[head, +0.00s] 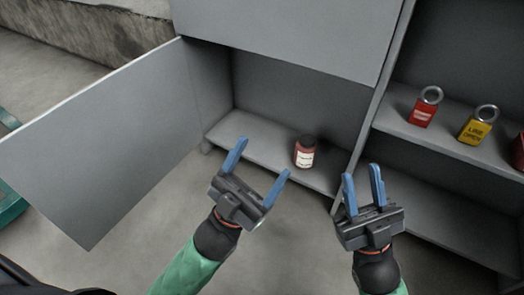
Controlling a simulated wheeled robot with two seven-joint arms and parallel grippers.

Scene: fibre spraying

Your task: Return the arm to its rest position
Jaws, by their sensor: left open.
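My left gripper (262,160) is open and empty in front of the cabinet's open lower compartment, its blue fingers wide apart. A small red-brown bottle (305,152) with a dark cap and pale label stands upright on the shelf (262,142) of that compartment, beyond the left gripper and a little to its right. My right gripper (361,172) is to the right, in front of the cabinet's upright divider. Its two blue fingers are apart with nothing between them.
An open grey door (105,140) sticks out at the left. The right shelf (440,135) holds a red padlock (424,112), a yellow padlock (477,128) and a partly cut-off red item (519,152). A teal object (10,205) is at the left edge. Bare floor lies below the compartment.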

